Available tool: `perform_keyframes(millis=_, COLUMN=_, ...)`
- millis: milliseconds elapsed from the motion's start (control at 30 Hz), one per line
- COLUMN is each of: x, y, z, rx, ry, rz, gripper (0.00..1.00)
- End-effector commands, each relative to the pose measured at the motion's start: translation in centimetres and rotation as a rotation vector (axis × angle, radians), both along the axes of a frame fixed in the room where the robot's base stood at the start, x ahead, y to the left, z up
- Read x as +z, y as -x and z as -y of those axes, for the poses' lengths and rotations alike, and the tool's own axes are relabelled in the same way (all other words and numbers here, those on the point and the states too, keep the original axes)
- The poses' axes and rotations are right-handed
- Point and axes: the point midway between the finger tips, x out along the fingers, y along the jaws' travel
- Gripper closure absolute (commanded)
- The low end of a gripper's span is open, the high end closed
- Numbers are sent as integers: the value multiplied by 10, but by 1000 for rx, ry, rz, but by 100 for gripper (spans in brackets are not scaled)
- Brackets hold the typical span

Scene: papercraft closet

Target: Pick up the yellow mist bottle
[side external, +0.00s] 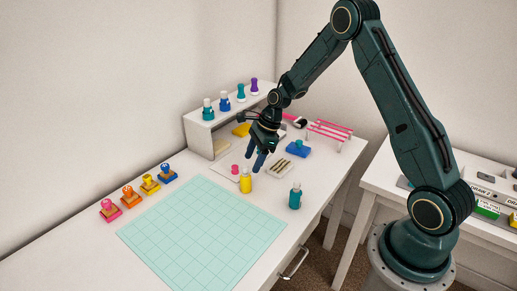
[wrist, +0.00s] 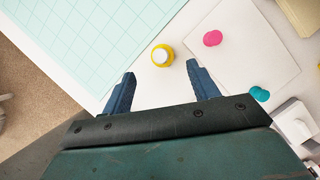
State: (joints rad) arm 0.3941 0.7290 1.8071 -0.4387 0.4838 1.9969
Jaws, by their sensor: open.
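The yellow mist bottle (side external: 245,181) with a white top stands upright on the white table, close to the far right corner of the cutting mat. In the wrist view the bottle (wrist: 162,55) is seen from above, just beyond the fingertips and roughly between their lines. My gripper (side external: 260,160) is open and empty, with its fingers pointing down above and a little behind the bottle. In the wrist view its two blue fingers (wrist: 160,72) are spread apart and do not touch the bottle.
A pink item (wrist: 212,38) stands near the bottle. A teal bottle (side external: 295,196) stands to its right. The mint grid mat (side external: 200,230) lies in front. Several stamps (side external: 130,195) line the left edge. A white shelf (side external: 205,135) carries several bottles. A blue pad (side external: 298,149) lies behind.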

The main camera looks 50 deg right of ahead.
Motion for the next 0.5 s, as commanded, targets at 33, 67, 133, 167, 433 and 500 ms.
perform_keyframes(millis=33, x=-8, y=-1, z=-3, rx=1, ry=-1, rz=-3, gripper=40)
perform_keyframes(millis=67, x=-12, y=-2, z=-4, rx=1, ry=0, rz=-2, gripper=40)
perform_keyframes(millis=133, x=-19, y=-4, z=-6, rx=0, ry=0, rz=-1, gripper=40)
perform_keyframes(millis=167, x=-22, y=-5, z=-7, rx=0, ry=0, rz=-1, gripper=40)
perform_keyframes(millis=433, x=-31, y=-8, z=-11, rx=0, ry=1, rz=0, gripper=40)
perform_keyframes(millis=500, x=-31, y=-8, z=-11, rx=0, ry=1, rz=0, gripper=40)
